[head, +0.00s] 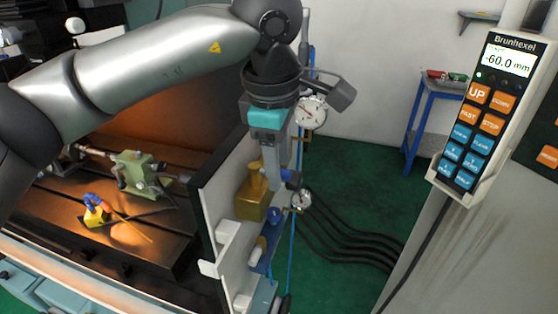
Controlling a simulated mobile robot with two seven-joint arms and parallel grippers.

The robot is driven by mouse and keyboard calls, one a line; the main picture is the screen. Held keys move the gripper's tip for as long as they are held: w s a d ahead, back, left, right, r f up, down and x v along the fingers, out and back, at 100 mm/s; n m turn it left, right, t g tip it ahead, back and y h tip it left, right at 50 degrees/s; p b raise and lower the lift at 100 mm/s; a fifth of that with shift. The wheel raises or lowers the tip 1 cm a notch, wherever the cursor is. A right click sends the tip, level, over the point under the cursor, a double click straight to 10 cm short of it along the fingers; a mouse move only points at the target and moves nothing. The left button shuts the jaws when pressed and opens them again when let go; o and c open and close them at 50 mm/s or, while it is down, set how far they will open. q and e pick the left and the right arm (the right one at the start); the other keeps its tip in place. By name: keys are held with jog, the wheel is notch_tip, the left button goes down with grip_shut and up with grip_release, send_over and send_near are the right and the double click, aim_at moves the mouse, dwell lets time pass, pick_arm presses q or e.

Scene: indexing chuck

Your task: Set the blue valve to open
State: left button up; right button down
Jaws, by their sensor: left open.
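My left gripper (281,175) comes down from the upper middle of the head view, fingers pointing down. It is open, beside the upright panel. My right gripper is not in view.
A brass-coloured can (251,198) stands close left of the gripper. Round gauges (311,111) and (300,201) flank thin blue lines. The white panel (219,190) stands left, a button pendant (486,115) right. Dark hoses (350,250) cross the green floor.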

pick_arm(q)
jog(key=shift+r, duration=0.1)
notch_tip(320, 180, up, 15)
jog(key=s, duration=0.3)
jog(key=shift+a+p, duration=0.3)
jog(key=shift+a, duration=0.15)
